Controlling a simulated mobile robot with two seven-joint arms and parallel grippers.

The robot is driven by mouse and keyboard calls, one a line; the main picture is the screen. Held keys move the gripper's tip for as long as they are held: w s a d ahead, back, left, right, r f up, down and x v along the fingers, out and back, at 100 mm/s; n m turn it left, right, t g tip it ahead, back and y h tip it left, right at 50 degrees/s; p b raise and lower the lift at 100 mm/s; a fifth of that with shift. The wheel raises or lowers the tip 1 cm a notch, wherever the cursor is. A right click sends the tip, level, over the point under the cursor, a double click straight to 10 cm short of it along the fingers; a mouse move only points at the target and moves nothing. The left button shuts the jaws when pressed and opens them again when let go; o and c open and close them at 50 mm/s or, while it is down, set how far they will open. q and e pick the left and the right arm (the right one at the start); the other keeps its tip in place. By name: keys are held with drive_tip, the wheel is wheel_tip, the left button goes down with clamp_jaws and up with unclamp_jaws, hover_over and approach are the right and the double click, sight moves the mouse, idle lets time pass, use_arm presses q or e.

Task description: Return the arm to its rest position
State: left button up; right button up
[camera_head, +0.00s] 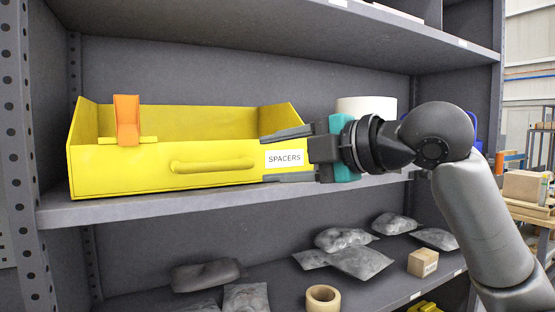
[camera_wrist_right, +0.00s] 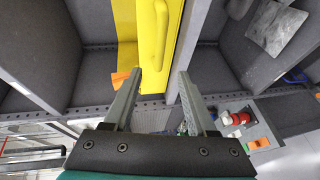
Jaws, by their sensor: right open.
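My right gripper (camera_head: 288,157) is open and empty, in front of the right end of a yellow bin (camera_head: 120,178) labelled SPACERS. Its arm comes in from the right. The bin stands on the middle shelf, and an orange piece (camera_head: 127,120) sits at its front left rim. In the right wrist view the two fingers (camera_wrist_right: 163,95) are apart with nothing between them. The bin's yellow front (camera_wrist_right: 160,50) shows beyond them there. I cannot tell whether the fingers touch the bin. My left gripper is not in view.
A white round container (camera_head: 366,105) stands behind my right gripper on the middle shelf (camera_head: 110,208). The lower shelf holds several grey bags (camera_head: 360,261), a tape roll (camera_head: 323,298) and a small box (camera_head: 423,262). A perforated upright (camera_head: 22,150) bounds the left side.

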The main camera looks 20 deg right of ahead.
idle(0.4)
drive_tip(key=a+f+m+g+h, duration=0.2)
drive_tip(key=f+m, duration=0.3)
drive_tip(key=f, duration=1.1)
drive_tip(key=a+f+m+g+h, duration=0.1)
drive_tip(key=a+f+m+g, duration=0.2)
drive_tip(key=f, duration=1.2)
drive_tip(key=s+f+m+g+h, duration=0.5)
drive_tip(key=s+f+m, duration=0.7)
drive_tip(key=s+f, duration=1.1)
wheel_tip(320, 180, down, 25)
drive_tip(key=s+g+y+b, duration=0.1)
drive_tip(key=s+g+b, duration=0.1)
drive_tip(key=s+b, duration=0.15)
drive_tip(key=s+d+f+g+b, duration=0.1)
drive_tip(key=s+d+f+b, duration=0.2)
drive_tip(key=s+f, duration=1.1)
drive_tip(key=shift+s+d+f+g, duration=0.2)
drive_tip(key=shift+f+g, duration=0.1)
drive_tip(key=shift+f, duration=0.65)
